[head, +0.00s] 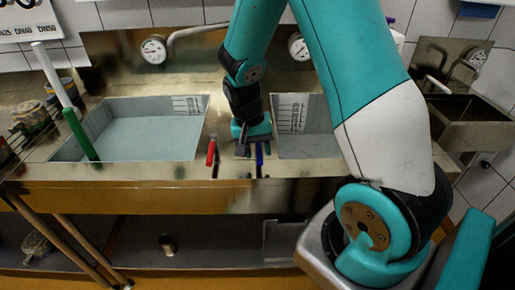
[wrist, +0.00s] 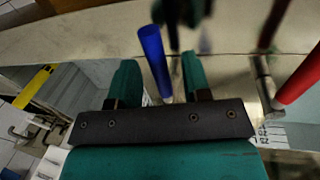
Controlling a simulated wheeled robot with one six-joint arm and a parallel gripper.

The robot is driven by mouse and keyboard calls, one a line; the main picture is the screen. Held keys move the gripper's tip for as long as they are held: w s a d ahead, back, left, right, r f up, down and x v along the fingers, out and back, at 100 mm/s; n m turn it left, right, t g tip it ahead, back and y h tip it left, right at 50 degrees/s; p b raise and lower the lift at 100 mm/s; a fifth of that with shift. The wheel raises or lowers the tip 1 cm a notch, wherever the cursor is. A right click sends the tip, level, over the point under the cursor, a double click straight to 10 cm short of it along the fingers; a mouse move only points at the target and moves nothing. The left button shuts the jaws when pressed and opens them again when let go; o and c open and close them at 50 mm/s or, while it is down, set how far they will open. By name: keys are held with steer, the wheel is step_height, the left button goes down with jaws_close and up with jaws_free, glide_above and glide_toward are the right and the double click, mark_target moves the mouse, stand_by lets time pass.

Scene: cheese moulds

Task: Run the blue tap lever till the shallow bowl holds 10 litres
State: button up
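The blue tap lever (head: 259,154) is at the counter's front edge, right of the red tap lever (head: 211,152). In the wrist view the blue lever (wrist: 154,60) stands between the fingers of my gripper (wrist: 160,66), with gaps visible beside it. My gripper (head: 250,146) is low over the counter at the blue lever, its fingers apart. The left basin (head: 140,133) is wide and holds pale water, with a level scale on its back wall. The right basin (head: 308,144) also has a scale and is partly hidden by my arm. I cannot tell which is the shallow bowl.
Dial gauges (head: 153,50) stand on the back panel. Jars (head: 32,117) stand at far left. Another steel basin (head: 470,133) is at right. A lower shelf (head: 200,240) runs beneath.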

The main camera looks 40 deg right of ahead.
step_height(320, 180, up, 17)
steer(key=w+a, duration=0.2)
steer(key=shift+a, duration=0.3)
steer(key=shift+w, duration=0.1)
stand_by(1.6)
